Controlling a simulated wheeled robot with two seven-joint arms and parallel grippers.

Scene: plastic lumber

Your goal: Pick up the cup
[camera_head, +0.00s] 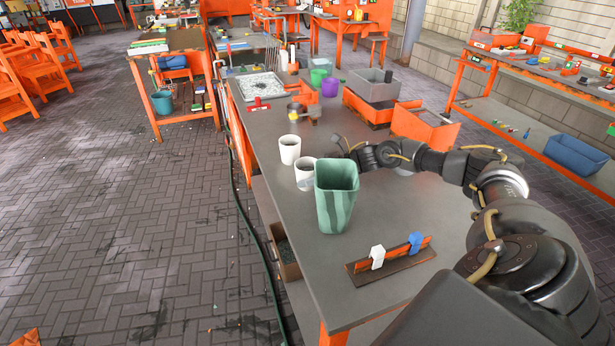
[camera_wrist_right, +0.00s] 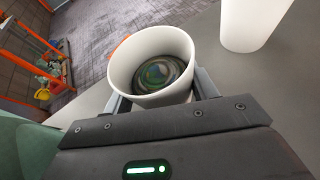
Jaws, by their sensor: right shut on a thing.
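A white cup (camera_head: 305,174) stands on the grey workbench (camera_head: 385,215), partly hidden behind a tall green cup-like container (camera_head: 337,200) in the head view. My right gripper (camera_wrist_right: 162,97) is shut around this white cup (camera_wrist_right: 150,48), with one finger on each side; the inside of the cup looks dark and swirled. In the head view the right gripper (camera_head: 319,163) is mostly hidden behind the green container. A second white cup (camera_head: 290,149) stands just beyond, apart from the gripper, and shows at the upper right of the wrist view (camera_wrist_right: 250,22). My left gripper is not in view.
A small rack with white and blue clips (camera_head: 390,263) lies near the bench's front. Grey and orange bins (camera_head: 374,87), a purple cup (camera_head: 330,87) and a silvery pot (camera_head: 297,110) stand farther back. The bench's left edge is close to the cups.

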